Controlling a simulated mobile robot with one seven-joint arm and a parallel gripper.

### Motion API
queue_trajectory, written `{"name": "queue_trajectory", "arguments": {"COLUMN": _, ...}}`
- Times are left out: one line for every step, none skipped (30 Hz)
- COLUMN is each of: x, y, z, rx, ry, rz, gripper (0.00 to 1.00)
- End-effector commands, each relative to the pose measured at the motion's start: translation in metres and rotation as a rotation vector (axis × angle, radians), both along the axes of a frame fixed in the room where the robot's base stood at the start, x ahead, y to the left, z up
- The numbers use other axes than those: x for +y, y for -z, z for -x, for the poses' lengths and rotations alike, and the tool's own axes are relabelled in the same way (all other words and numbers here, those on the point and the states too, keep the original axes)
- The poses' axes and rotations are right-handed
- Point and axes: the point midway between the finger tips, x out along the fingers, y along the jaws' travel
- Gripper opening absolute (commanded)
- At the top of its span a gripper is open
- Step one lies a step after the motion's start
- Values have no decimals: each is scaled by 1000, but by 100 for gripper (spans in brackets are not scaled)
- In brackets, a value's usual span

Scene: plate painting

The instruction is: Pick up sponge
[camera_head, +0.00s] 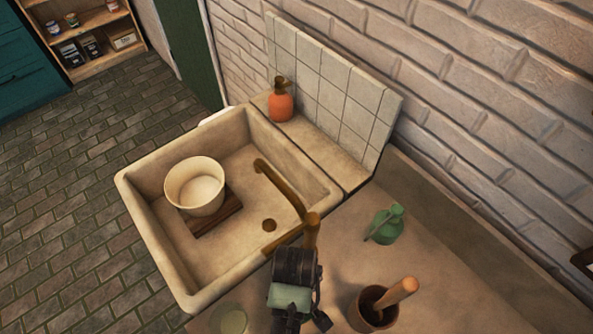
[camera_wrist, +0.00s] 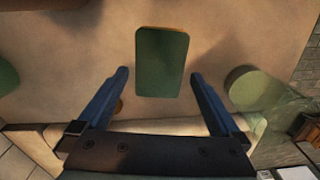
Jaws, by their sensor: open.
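The sponge (camera_wrist: 162,64) is a dark green rounded block with a thin orange-yellow edge. In the wrist view it lies flat on the beige counter, upper middle, just ahead of and between my fingertips. My gripper (camera_wrist: 159,75) is open, with one blue finger to the left of the sponge and one to the right. A gap shows on both sides, and nothing is held. In the head view my dark wrist is over the counter in front of the sink, and I cannot clearly make out the sponge there.
A greenish glass (camera_wrist: 252,88) stands close to the right finger. In the head view, a brown pot with a wooden handle (camera_head: 378,306) and a green bottle (camera_head: 386,225) stand right of my wrist. The sink (camera_head: 150,235) holds a white bowl (camera_head: 195,187); a brass faucet (camera_head: 283,188) rises nearby.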

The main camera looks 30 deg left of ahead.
Motion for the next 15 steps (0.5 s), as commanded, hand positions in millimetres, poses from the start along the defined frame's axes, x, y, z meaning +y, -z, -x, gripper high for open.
{"name": "queue_trajectory", "arguments": {"x": 0, "y": 7, "z": 1, "rx": 3, "ry": -1, "rz": 2, "gripper": 100}}
{"name": "queue_trajectory", "arguments": {"x": 0, "y": 11, "z": 1, "rx": 3, "ry": -1, "rz": 1, "gripper": 100}}
{"name": "queue_trajectory", "arguments": {"x": 0, "y": 15, "z": 1, "rx": 2, "ry": -1, "rz": 0, "gripper": 100}}
{"name": "queue_trajectory", "arguments": {"x": 0, "y": 18, "z": 1, "rx": 1, "ry": -1, "rz": 0, "gripper": 100}}
{"name": "queue_trajectory", "arguments": {"x": 0, "y": 19, "z": 0, "rx": 0, "ry": 0, "rz": 0, "gripper": 100}}
{"name": "queue_trajectory", "arguments": {"x": 0, "y": 21, "z": 0, "rx": 0, "ry": 0, "rz": 0, "gripper": 100}}
{"name": "queue_trajectory", "arguments": {"x": 0, "y": 21, "z": 0, "rx": 0, "ry": 0, "rz": -1, "gripper": 100}}
{"name": "queue_trajectory", "arguments": {"x": 0, "y": 22, "z": 0, "rx": 0, "ry": 0, "rz": -1, "gripper": 100}}
{"name": "queue_trajectory", "arguments": {"x": 0, "y": 22, "z": 0, "rx": 0, "ry": 0, "rz": -1, "gripper": 100}}
{"name": "queue_trajectory", "arguments": {"x": 0, "y": 22, "z": 0, "rx": 0, "ry": 0, "rz": -1, "gripper": 100}}
{"name": "queue_trajectory", "arguments": {"x": 0, "y": 22, "z": 0, "rx": -1, "ry": 0, "rz": 0, "gripper": 100}}
{"name": "queue_trajectory", "arguments": {"x": 0, "y": 22, "z": 0, "rx": -1, "ry": 0, "rz": 0, "gripper": 100}}
{"name": "queue_trajectory", "arguments": {"x": 0, "y": 22, "z": 0, "rx": -1, "ry": 0, "rz": 0, "gripper": 98}}
{"name": "queue_trajectory", "arguments": {"x": 0, "y": 21, "z": 0, "rx": -1, "ry": 0, "rz": 0, "gripper": 93}}
{"name": "queue_trajectory", "arguments": {"x": 0, "y": 21, "z": 0, "rx": -1, "ry": 0, "rz": 0, "gripper": 86}}
